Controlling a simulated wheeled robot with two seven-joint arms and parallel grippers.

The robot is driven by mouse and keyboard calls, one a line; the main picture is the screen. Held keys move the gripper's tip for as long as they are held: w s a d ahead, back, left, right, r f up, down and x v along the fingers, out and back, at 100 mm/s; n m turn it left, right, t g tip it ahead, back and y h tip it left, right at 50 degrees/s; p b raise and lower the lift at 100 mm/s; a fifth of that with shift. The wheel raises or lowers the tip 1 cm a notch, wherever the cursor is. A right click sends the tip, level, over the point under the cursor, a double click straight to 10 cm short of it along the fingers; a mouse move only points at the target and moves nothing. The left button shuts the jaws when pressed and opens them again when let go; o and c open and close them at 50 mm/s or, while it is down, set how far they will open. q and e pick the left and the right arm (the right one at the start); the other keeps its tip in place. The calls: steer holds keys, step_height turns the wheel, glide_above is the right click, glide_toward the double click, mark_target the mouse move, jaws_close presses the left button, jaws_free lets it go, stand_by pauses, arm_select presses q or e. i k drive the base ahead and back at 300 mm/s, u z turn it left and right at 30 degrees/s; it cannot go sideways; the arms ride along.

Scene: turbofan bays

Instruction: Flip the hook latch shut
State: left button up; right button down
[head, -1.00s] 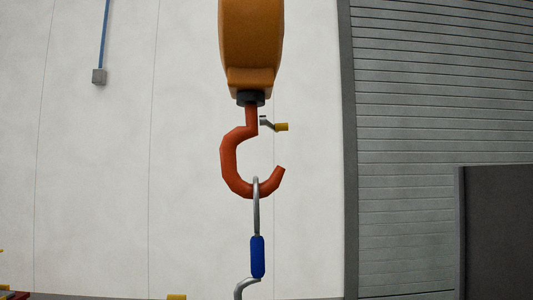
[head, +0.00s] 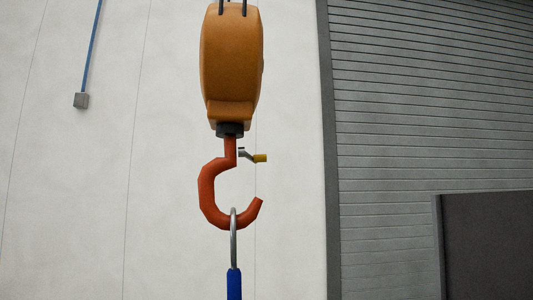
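An orange-red hook (head: 206,195) hangs below an orange hoist block (head: 230,70). Its mouth opens to the upper right. A small latch with a grey pivot and a yellow tip (head: 260,158) sticks out to the right near the hook's neck, away from the hook's tip, so the mouth is open. A metal ring (head: 234,240) sits in the bottom of the hook, with a blue piece (head: 234,285) hanging under it, cut off by the lower edge. Neither of my grippers shows in the head view.
A pale panelled wall (head: 70,200) stands behind the hook. A grey slatted shutter (head: 400,130) and a dark panel (head: 490,245) are on the right. The space around the hook looks clear.

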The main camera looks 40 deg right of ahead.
mark_target(262, 158)
steer(key=k, duration=1.3)
steer(key=z, duration=0.4)
steer(key=i, duration=0.4)
steer(key=z, duration=0.95)
steer(key=i, duration=1)
steer(key=u, duration=0.6)
steer(key=i, duration=0.8)
steer(key=u, duration=0.8)
